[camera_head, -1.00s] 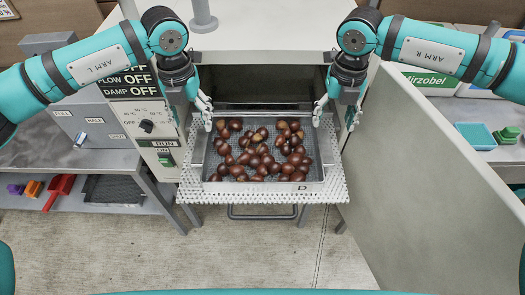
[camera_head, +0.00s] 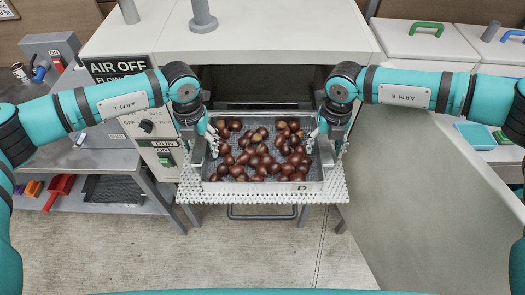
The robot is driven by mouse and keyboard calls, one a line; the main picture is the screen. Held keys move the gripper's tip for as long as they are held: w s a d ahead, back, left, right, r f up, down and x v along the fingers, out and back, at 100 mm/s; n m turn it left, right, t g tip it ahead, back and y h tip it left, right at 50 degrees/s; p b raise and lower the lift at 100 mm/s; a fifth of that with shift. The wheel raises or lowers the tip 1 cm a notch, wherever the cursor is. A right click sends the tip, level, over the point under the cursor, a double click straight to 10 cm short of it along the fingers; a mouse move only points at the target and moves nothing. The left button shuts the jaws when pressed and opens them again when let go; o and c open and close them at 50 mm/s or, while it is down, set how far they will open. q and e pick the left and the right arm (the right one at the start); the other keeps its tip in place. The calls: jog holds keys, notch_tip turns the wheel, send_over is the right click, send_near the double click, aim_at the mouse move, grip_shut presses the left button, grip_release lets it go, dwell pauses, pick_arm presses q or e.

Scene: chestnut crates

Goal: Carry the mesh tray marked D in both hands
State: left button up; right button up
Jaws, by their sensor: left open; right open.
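The mesh tray marked D (camera_head: 313,187) is full of brown chestnuts (camera_head: 262,160). It rests level on a perforated shelf (camera_head: 250,197) that sticks out of the open machine front. My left gripper (camera_head: 211,150) is open at the tray's left side wall. My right gripper (camera_head: 327,150) is open at the tray's right side wall. Both grippers point down, with fingers around the height of the rim. I cannot tell whether the fingers touch the walls. The grippers hide parts of both side walls.
The machine's open door (camera_head: 415,200) stands to the right of the shelf. A control panel (camera_head: 158,145) stands close on the left. A grey bench (camera_head: 110,155) with scoops below is further left. The concrete floor (camera_head: 270,260) in front is clear.

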pick_arm(q)
grip_shut()
pick_arm(e)
grip_shut()
jog(key=shift+d, duration=0.1)
pick_arm(q)
jog(key=shift+w+a+r, duration=0.1)
jog(key=shift+r, duration=0.05)
pick_arm(e)
jog(key=shift+w+r, duration=0.15)
